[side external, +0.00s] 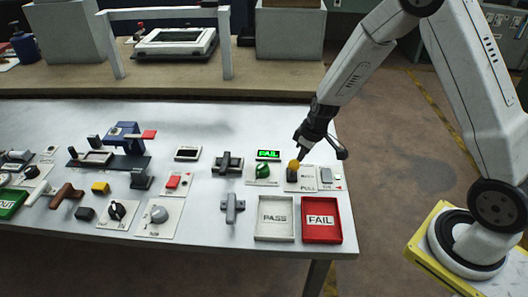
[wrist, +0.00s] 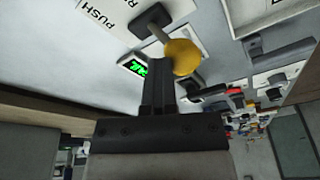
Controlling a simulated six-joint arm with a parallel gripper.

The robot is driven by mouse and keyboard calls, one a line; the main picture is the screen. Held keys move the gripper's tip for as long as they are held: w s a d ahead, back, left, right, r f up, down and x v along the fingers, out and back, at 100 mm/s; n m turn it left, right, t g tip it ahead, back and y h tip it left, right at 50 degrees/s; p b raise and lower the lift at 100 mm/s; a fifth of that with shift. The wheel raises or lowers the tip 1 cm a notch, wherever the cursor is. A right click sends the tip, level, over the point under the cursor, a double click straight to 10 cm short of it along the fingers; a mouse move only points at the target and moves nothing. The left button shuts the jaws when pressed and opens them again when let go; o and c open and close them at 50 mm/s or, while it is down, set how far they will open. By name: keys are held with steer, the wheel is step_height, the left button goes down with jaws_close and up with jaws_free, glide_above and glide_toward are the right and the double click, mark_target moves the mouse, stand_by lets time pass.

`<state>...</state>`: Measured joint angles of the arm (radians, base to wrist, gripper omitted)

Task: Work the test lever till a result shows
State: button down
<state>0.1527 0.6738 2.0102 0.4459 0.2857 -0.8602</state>
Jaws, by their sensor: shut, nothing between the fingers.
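The test lever has a yellow ball knob (side external: 293,165) on a dark base, set in a light plate with a PULL label. In the wrist view the yellow knob (wrist: 183,57) stands out on its short stem, with a PUSH label on the plate. The small display (side external: 268,155) behind and left of the lever is lit green and reads FAIL. Its green letters show partly in the wrist view (wrist: 134,66), cut off by my fingers. My gripper (side external: 300,152) is shut and empty, right beside the knob. I cannot tell whether the fingers touch it.
A white PASS tray (side external: 275,232) and a red FAIL tray (side external: 322,235) sit at the table's front right. A green knob (side external: 262,170) is left of the lever. Several other switches and fixtures fill the table to the left.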

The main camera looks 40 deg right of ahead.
stand_by(0.4)
steer(key=shift+w+d+f, duration=0.25)
steer(key=shift+w+d, duration=0.2)
steer(key=shift+w, duration=0.1)
steer(key=shift+d, duration=0.1)
